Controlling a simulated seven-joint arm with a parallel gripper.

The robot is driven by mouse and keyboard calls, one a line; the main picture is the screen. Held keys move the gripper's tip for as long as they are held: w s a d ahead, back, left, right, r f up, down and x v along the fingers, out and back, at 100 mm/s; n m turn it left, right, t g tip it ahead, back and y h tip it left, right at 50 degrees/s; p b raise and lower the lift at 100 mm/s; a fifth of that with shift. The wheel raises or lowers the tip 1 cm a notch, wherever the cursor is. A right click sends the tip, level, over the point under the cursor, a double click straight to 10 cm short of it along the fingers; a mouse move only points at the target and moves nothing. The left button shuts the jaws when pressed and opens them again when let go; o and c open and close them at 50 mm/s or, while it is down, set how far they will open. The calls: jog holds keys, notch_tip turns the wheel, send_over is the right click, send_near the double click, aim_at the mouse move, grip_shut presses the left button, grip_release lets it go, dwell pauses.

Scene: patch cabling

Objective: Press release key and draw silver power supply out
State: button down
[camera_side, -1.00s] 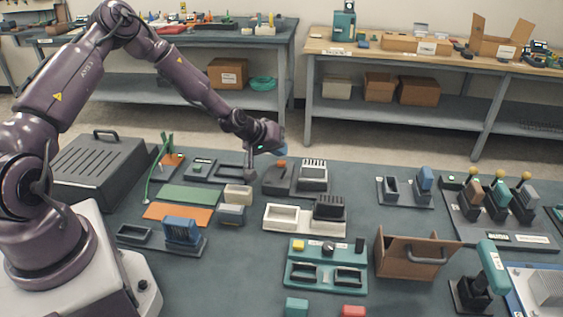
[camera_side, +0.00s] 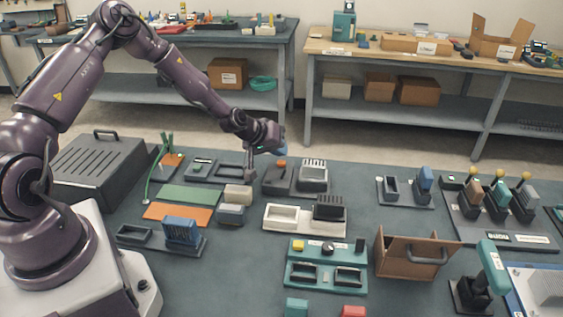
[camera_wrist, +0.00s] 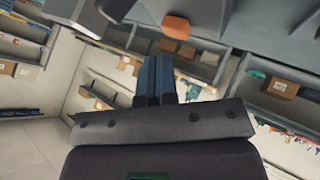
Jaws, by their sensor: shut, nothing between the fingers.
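The silver power supply appears to be the slotted light-grey block (camera_side: 313,172), seated in a dark base beside an orange key (camera_side: 281,163). The orange key also shows near the top of the wrist view (camera_wrist: 175,27). My gripper (camera_side: 282,146) is just above the orange key in the side view. Its blue fingers (camera_wrist: 154,78) are together with nothing between them. I cannot tell whether the fingertips touch the key. The block is not clearly seen in the wrist view.
A cream tray (camera_side: 282,216) with a dark slotted block stands in front. A beige block (camera_side: 238,194) and an orange plate (camera_side: 178,214) lie to the left. A teal panel (camera_side: 327,277) and a brown open box (camera_side: 394,258) are nearer the front. Bare mat lies right of the base.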

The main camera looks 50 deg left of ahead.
aim_at(280, 161)
jog(key=shift+f, duration=0.15)
dwell(0.3)
jog(key=shift+f, duration=0.3)
jog(key=shift+f, duration=0.45)
dwell(0.5)
dwell(0.4)
jog(key=shift+r, duration=0.9)
jog(key=shift+r, duration=2.5)
